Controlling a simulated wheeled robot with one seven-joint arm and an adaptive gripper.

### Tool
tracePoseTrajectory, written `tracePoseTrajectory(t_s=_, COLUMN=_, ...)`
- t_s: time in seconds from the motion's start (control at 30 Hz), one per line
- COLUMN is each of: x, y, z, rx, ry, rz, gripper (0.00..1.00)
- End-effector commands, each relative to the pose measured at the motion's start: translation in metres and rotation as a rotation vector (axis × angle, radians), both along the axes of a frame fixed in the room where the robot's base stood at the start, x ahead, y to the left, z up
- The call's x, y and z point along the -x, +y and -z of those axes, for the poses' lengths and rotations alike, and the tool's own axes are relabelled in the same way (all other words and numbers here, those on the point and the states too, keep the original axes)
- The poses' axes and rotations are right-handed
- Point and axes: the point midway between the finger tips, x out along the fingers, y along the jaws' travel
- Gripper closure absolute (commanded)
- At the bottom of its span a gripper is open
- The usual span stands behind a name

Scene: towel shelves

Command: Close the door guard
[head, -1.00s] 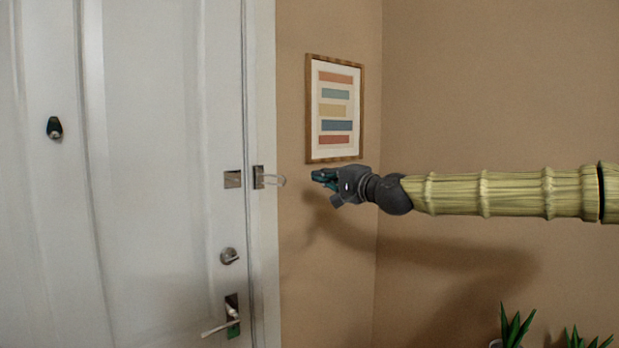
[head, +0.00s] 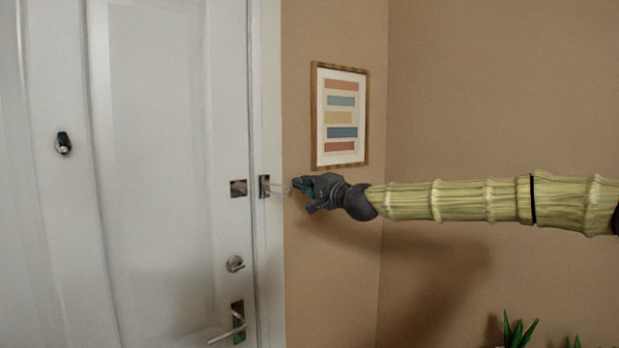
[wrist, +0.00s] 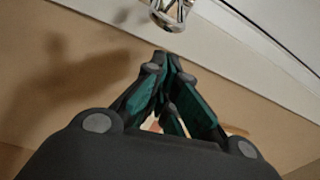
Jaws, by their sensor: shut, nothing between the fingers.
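The door guard (head: 276,189) is a metal bar on a plate fixed to the white door frame. Its bar sticks out to the right, away from the door. Its matching metal plate (head: 238,188) is on the door (head: 160,170), left of the frame. My gripper (head: 297,186) is shut and empty, with its tips right by the free end of the bar; I cannot tell whether they touch. In the wrist view the shut fingertips (wrist: 167,62) point at the frame, and the shiny guard (wrist: 170,14) shows just beyond them at the top edge.
A round lock (head: 235,263) and a lever handle (head: 236,325) sit lower on the door. A framed striped picture (head: 340,116) hangs on the tan wall above my gripper. Green plants (head: 517,330) stand at the bottom right.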

Motion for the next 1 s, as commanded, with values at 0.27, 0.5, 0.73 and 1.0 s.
tracePoseTrajectory(t_s=0.27, x=0.016, y=0.012, z=0.002, rx=0.001, ry=0.0, rz=0.0, gripper=1.0)
tracePoseTrajectory(t_s=0.5, x=0.019, y=0.013, z=0.004, rx=0.0, ry=0.0, rz=0.001, gripper=1.0)
tracePoseTrajectory(t_s=0.73, x=0.019, y=0.013, z=0.004, rx=0.001, ry=-0.001, rz=0.002, gripper=1.0)
tracePoseTrajectory(t_s=1.0, x=0.023, y=0.011, z=0.003, rx=0.001, ry=-0.001, rz=0.035, gripper=1.0)
